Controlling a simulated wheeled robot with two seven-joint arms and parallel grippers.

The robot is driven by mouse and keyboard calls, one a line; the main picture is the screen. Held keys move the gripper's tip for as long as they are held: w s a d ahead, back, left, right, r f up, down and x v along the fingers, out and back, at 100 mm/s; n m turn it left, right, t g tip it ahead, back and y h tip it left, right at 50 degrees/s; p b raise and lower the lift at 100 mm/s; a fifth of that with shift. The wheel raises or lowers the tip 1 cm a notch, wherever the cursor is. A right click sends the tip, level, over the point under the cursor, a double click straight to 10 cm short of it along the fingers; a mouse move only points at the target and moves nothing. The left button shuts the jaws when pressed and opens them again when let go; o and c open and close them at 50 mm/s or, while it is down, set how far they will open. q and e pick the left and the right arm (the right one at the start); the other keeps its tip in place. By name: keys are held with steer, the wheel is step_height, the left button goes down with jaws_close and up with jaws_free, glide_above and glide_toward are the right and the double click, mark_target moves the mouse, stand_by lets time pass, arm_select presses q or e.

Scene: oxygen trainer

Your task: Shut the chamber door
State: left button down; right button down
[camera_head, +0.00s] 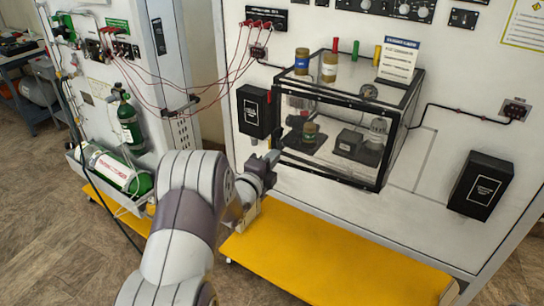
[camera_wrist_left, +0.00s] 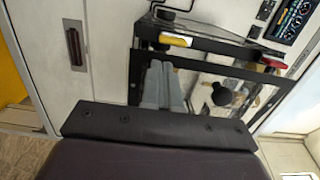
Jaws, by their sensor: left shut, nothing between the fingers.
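The chamber (camera_head: 330,130) is a clear box with a black frame, mounted on the white panel. Its black-edged front (camera_head: 325,172) faces me, and the frames do not clearly show whether the door stands ajar. My left gripper (camera_head: 272,157) is at the chamber's lower left front corner, close to the frame; I cannot tell if it touches. In the left wrist view its fingers (camera_wrist_left: 160,84) are together and empty, in front of the black-framed chamber (camera_wrist_left: 205,50). A round dark knob (camera_wrist_left: 222,95) shows right of the fingers. My right gripper is not in view.
Jars and a white card (camera_head: 398,60) stand on the chamber top. Black boxes flank it at left (camera_head: 257,112) and right (camera_head: 480,187). A yellow base shelf (camera_head: 325,265) lies below. Green cylinders (camera_head: 125,175) and red cables are at left.

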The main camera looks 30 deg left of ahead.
arm_select(q)
steer(key=w+m+h+b, duration=0.1)
steer(key=w+h+b, duration=0.1)
steer(key=w, duration=0.1)
steer(key=shift+w+a+b, duration=0.15)
steer(key=shift+a+b, duration=0.05)
steer(key=shift+b, duration=0.15)
steer(key=shift+r, duration=0.25)
